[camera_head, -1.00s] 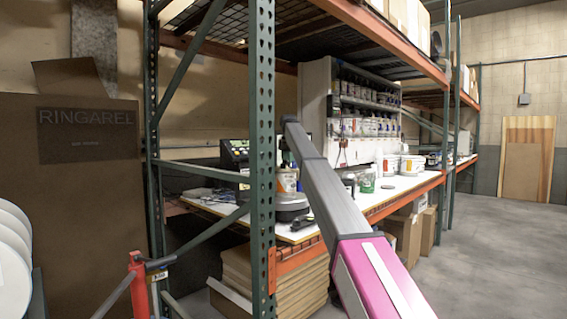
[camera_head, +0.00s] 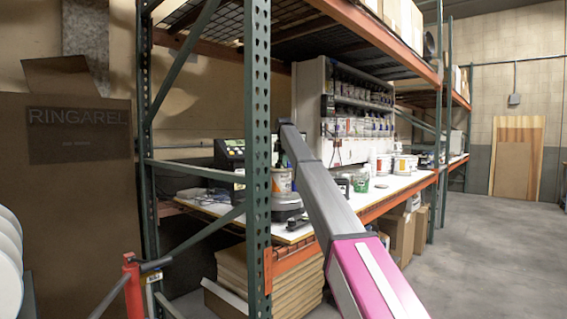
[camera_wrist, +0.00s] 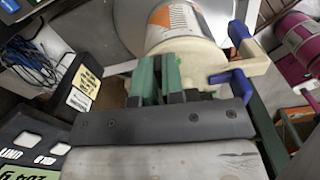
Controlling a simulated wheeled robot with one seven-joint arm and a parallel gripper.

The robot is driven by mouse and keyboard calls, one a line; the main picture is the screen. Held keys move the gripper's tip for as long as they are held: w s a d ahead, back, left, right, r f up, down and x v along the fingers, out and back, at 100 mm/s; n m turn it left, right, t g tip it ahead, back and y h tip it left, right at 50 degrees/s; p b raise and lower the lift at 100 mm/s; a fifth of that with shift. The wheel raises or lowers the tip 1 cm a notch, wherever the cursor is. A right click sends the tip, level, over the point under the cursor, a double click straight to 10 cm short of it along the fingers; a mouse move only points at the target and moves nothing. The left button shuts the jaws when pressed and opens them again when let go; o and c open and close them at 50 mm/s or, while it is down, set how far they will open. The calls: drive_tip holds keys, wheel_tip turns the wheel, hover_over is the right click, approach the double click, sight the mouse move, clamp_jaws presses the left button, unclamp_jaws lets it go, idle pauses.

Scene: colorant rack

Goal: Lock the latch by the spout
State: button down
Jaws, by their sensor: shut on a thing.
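A can (camera_wrist: 180,18) with an orange and white label shows at the top of the wrist view, fitted with a cream lid (camera_wrist: 200,62). Two blue parts (camera_wrist: 230,78) sit on the lid's right side, around a cream projection (camera_wrist: 256,62) that looks like the spout. My gripper (camera_wrist: 158,70) has green fingers close together at the lid's near edge, shut on a small part of the lid. Most of that part is hidden between the fingers, so I cannot tell which piece it is. The can also shows in the head view (camera_head: 281,181), beside the green post.
A green rack post (camera_head: 257,150) stands in front of the white worktop (camera_head: 395,188). Pots and a shelf unit of bottles stand farther back. A scale display (camera_wrist: 32,150) and cables (camera_wrist: 30,60) lie left in the wrist view. The floor at right is clear.

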drive_tip(key=m, duration=0.3)
drive_tip(key=shift+m, duration=0.4)
drive_tip(key=m, duration=0.3)
drive_tip(key=shift+s+d+m, duration=0.1)
drive_tip(key=shift+s+m, duration=0.05)
drive_tip(key=shift+m, duration=0.25)
drive_tip(key=m, duration=0.4)
drive_tip(key=shift+s, duration=0.1)
drive_tip(key=shift+m, duration=2.1)
drive_tip(key=c, duration=1.2)
unclamp_jaws()
drive_tip(key=shift+r, duration=0.1)
